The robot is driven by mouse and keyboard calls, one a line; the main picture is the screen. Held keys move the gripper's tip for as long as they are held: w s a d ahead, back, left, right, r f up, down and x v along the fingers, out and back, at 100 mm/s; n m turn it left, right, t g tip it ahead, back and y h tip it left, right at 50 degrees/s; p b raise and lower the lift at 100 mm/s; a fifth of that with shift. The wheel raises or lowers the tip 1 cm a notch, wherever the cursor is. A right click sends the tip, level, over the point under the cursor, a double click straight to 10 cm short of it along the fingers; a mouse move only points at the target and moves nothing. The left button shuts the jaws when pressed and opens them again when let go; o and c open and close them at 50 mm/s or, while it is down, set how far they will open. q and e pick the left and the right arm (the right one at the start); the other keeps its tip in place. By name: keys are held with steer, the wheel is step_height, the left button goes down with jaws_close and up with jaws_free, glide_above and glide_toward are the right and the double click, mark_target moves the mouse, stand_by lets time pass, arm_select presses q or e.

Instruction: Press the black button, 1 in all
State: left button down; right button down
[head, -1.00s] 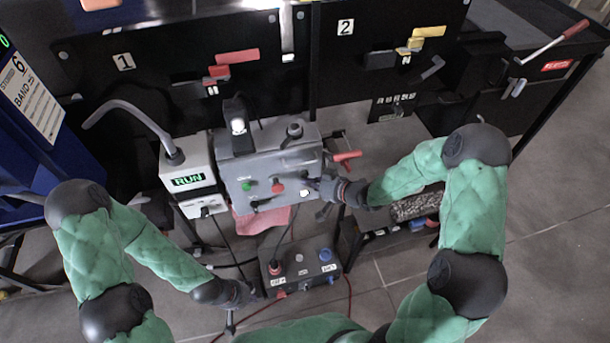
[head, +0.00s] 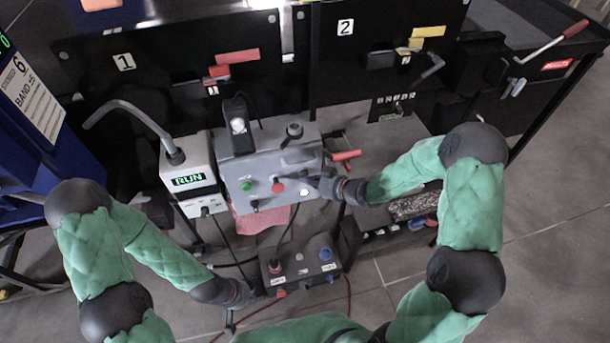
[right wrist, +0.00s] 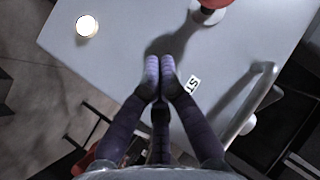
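The grey control box (head: 262,165) stands in the middle of the head view. Its sloped face carries a green button (head: 249,186), a red button (head: 278,187) and a white round button (head: 304,192), which also shows lit in the right wrist view (right wrist: 87,26). A small dark control (head: 255,205) sits low on the face; I cannot tell whether it is the black button. My right gripper (right wrist: 160,65) is shut and empty, its fingertips over the panel beside an "ST" label (right wrist: 192,85); any button under them is hidden. My left gripper (head: 243,294) hangs low, apart from the box.
A white box with a RUN display (head: 188,180) stands left of the control box. A dark pedestal box (head: 300,268) with red and blue knobs sits below. A red-handled lever (head: 346,155) projects at the control box's right. A grey handle (right wrist: 250,100) lies right of my right fingers.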

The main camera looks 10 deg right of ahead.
steer(key=shift+w, duration=0.25)
stand_by(0.3)
steer(key=shift+s, duration=0.9)
steer(key=s+p, duration=0.1)
steer(key=s, duration=0.4)
steer(key=shift+d, duration=0.1)
steer(key=shift+f, duration=0.15)
stand_by(0.9)
